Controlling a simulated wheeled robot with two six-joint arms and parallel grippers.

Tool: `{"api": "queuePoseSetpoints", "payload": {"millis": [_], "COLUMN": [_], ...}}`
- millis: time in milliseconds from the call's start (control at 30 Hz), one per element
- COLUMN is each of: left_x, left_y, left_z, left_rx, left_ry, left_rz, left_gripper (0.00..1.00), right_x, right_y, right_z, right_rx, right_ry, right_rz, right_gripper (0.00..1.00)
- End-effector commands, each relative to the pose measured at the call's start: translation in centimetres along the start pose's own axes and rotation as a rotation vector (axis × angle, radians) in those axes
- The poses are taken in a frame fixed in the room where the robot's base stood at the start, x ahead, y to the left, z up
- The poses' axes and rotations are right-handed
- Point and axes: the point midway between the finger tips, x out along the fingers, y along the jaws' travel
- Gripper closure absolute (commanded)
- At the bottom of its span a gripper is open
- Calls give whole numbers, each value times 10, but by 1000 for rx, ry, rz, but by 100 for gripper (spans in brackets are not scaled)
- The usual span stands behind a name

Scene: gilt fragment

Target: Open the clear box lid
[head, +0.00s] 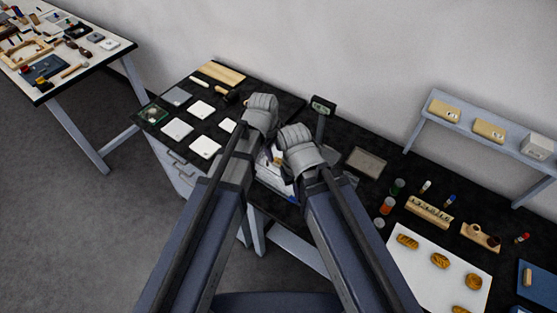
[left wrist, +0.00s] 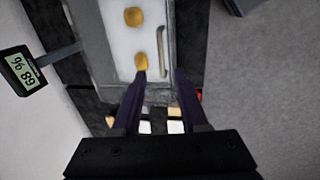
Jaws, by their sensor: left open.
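The clear box (left wrist: 122,40) shows in the left wrist view as a pale, see-through-topped case with gold pieces (left wrist: 133,17) inside and a slim bar like a handle (left wrist: 161,45) along its right side. My left gripper (left wrist: 160,74) is open and empty, its two dark fingers at the near edge of the box in the picture. Whether they touch it I cannot tell. In the head view my left gripper (head: 262,110) and right gripper (head: 298,147) are side by side over the black table and largely hide the box. The right fingers are hidden.
A small display (head: 323,105) on a post stands just behind the grippers. White tiles (head: 202,109) lie to the left. Jars (head: 388,205), a wooden rack (head: 429,210) and a white board with golden pieces (head: 415,270) are on the right. A raised shelf (head: 480,122) stands at the back right.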

Motion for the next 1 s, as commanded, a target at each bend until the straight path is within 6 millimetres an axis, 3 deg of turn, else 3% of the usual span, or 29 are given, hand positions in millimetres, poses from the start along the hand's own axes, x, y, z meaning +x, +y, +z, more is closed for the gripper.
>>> {"api": "queuePoseSetpoints", "payload": {"millis": [267,700,1000], "left_x": [18,72,78], "left_y": [-1,-1,0], "left_z": [0,0,0], "left_rx": [2,3,3], "left_ry": [0,1,1], "left_rz": [-1,-1,-1], "left_gripper": [56,56,56], "right_x": [18,70,76], "right_y": [-2,-6,-7], "right_z": [-1,-4,-5], "right_rx": [0,-9,-12], "right_ry": [0,1,1], "right_rz": [0,2,3], "right_gripper": [100,100,100]}}
